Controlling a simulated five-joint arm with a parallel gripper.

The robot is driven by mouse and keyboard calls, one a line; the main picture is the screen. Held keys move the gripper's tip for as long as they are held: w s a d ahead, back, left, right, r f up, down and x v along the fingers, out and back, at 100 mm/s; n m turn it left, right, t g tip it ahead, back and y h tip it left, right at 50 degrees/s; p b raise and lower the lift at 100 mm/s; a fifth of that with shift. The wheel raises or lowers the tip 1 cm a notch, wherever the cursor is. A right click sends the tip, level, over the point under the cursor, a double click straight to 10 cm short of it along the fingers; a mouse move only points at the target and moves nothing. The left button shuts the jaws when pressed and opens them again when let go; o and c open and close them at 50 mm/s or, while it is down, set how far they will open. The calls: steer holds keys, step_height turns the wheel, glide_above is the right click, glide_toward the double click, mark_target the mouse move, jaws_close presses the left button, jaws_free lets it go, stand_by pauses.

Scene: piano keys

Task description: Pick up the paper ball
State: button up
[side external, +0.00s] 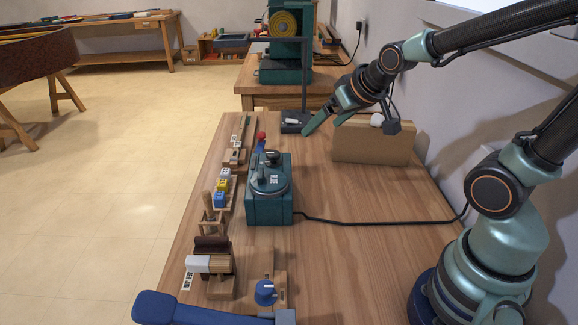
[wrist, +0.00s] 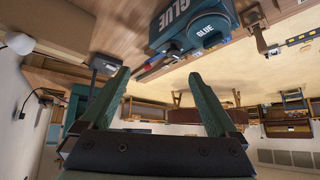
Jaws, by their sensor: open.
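A small white ball, apparently the paper ball (side external: 377,119), shows at the top edge of the upright wooden box (side external: 372,145), partly beside my wrist. Whether it rests on the box, I cannot tell. A rounded white ball (wrist: 20,43) also shows at the far left of the wrist view, apart from the fingers. My gripper (side external: 323,124) is in the air left of the ball, its green fingers pointing left and down. In the wrist view my gripper (wrist: 159,73) is open, with nothing between the fingers.
A teal glue pot (side external: 268,185) stands on the bench, its black cable running right to the wall. Small blocks and tools line the left edge. A blue clamp (side external: 165,308) is at the front.

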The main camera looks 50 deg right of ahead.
steer(key=w+d+f+m+t+h, duration=0.2)
steer(key=w+d+f, duration=0.2)
steer(key=d, duration=0.3)
steer(key=m+t+h, duration=0.4)
steer(key=m+h, duration=0.3)
steer(key=h, duration=0.1)
glide_toward(380, 118)
steer(key=w+d, duration=0.1)
steer(key=w, duration=0.1)
steer(key=w+d+f, duration=0.1)
steer(key=w, duration=0.1)
steer(key=shift+d+f, duration=0.15)
steer(key=shift+d, duration=0.15)
steer(key=shift+m+g, duration=0.3)
steer(key=x, duration=0.4)
steer(key=d+x, duration=0.1)
steer(key=x, duration=0.2)
steer(key=shift+s+r, duration=0.3)
steer(key=shift+r, duration=0.1)
jaws_close()
